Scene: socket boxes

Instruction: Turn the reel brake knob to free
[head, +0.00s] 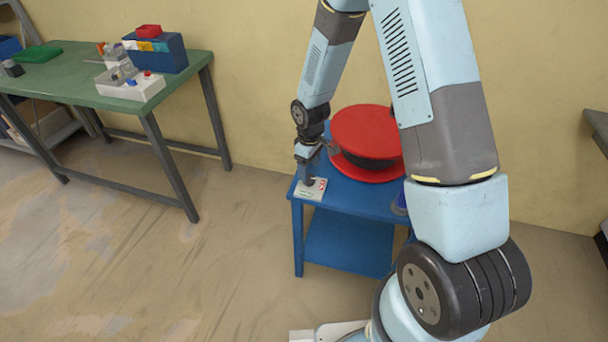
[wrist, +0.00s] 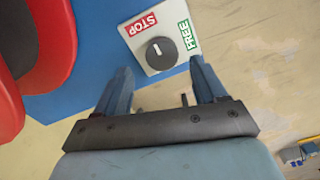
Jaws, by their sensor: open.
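The reel brake knob (wrist: 161,53) is round and black with a white pointer line. It sits on a white plate (wrist: 143,33) with a red STOP label (wrist: 142,24) and a green FREE label (wrist: 187,38). The white line lies on the knob's upper left, on the STOP side. In the head view the plate (head: 311,190) is at the blue stand's front left corner, with my gripper (head: 308,180) above it, partly hiding the knob. In the wrist view my gripper (wrist: 163,82) is open and empty, its fingers apart below the knob. Contact is not visible.
The red reel (head: 367,132) stands behind the plate on the blue stand (head: 350,198). A green table (head: 80,92) with boxes and small items is at the left. Open floor lies in front of the stand.

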